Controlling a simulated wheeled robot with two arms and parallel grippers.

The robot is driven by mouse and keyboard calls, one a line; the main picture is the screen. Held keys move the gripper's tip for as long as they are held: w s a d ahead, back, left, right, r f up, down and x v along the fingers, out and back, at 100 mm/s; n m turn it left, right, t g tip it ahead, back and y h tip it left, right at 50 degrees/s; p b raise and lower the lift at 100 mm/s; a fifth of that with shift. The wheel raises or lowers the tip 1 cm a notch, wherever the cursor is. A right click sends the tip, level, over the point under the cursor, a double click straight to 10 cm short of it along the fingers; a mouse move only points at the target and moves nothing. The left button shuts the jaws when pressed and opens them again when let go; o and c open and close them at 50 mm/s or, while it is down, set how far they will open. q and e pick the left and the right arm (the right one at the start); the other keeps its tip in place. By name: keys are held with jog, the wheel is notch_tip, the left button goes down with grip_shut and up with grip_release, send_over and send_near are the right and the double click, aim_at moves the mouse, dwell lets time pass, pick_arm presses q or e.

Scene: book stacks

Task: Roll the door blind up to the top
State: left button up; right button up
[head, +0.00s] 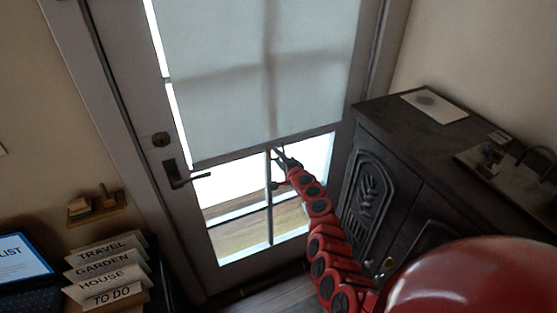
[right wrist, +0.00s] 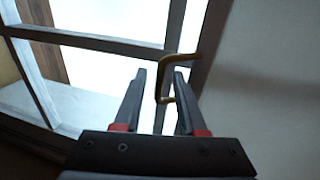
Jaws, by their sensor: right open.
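The pale door blind (head: 230,50) hangs over most of the door glass in the head view, its dark bottom bar above the lowest panes. In the right wrist view the blind (right wrist: 270,95) fills the right side. A brass-coloured pull (right wrist: 182,58) sticks out from its bottom bar. My right gripper (head: 281,155) is at the bottom edge of the blind. In the wrist view the fingers of the right gripper (right wrist: 161,72) are apart, with part of the pull showing between them. Whether they touch it I cannot tell. My left gripper is not in view.
The grey door (head: 133,90) has a dark lever handle (head: 178,176) left of the blind. A dark carved cabinet (head: 385,190) stands close to the right of my arm. Labelled signs (head: 108,270) and a small wall shelf (head: 97,208) are at the left.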

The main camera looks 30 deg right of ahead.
grip_shut()
dwell(1.5)
